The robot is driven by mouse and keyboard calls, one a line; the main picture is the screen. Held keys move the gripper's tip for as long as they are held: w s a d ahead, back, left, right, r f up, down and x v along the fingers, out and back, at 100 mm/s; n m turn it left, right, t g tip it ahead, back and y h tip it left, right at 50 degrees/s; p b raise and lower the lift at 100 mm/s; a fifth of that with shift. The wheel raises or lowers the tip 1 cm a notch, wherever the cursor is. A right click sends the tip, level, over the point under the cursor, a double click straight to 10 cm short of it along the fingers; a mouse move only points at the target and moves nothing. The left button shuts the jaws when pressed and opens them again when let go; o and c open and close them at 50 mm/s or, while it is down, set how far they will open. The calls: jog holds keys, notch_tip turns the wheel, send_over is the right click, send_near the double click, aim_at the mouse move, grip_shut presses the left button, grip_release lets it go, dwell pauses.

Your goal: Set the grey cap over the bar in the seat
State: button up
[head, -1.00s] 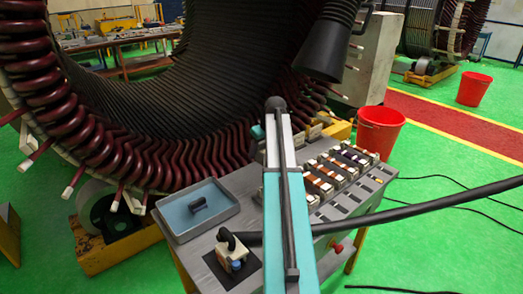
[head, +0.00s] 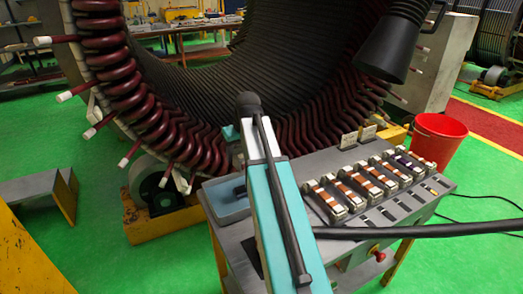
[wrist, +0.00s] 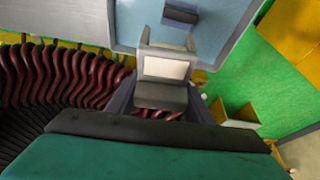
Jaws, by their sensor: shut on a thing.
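My gripper (wrist: 167,45) shows in the wrist view as a grey frame with two prongs and a pale panel, pointing at the blue tray (wrist: 228,30). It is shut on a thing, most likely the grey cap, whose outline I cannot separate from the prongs. A dark grey block (wrist: 180,14) lies in the tray beyond the prongs, apart from them; it also shows in the head view (head: 239,191). In the head view my arm hides the gripper. Seats with banded bars (head: 350,192) stand in a row on the grey bench (head: 330,162), right of my arm.
The large stator (head: 190,110) with dark red coils rises behind the bench. A red bucket (head: 440,138) stands right of it. A black cable (head: 420,231) crosses in front. A yellow stand (head: 25,255) is at the left. Green floor is open at the lower right.

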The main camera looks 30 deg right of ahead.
jog(key=s+a, duration=0.2)
jog(key=a, duration=1)
jog(key=s+a+r+b, duration=0.1)
jog(key=s+a, duration=0.2)
jog(key=a, duration=0.8)
jog(key=shift+a+r+b, duration=0.25)
jog(key=shift+a+b, duration=0.05)
jog(key=shift+a, duration=0.1)
jog(key=shift+s, duration=0.15)
